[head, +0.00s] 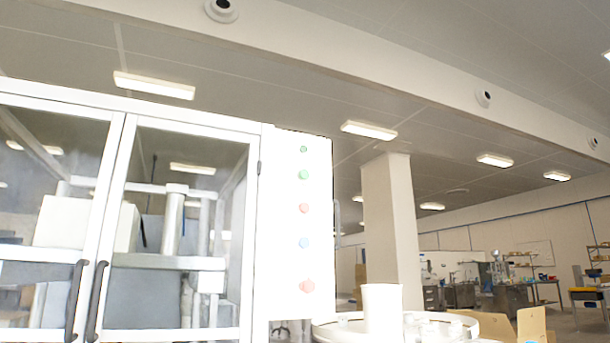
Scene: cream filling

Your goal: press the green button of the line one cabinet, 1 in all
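A white control panel (321,240) stands upright at the right side of a glass-doored cabinet (130,225). It carries a vertical row of several round buttons. The top one is a small dark green button (304,149), with a larger green button (303,175) below it. Under these are a red button (304,208), a blue button (304,243) and a larger red button (307,286). No label naming the line is readable. Neither of my grippers shows in the head view.
The two glass doors have dark handles (74,300) near the bottom. A round white machine table (340,331) with a white cylinder (382,310) stands right of the panel. A square pillar (391,220) and distant workbenches are behind. The space before the panel looks clear.

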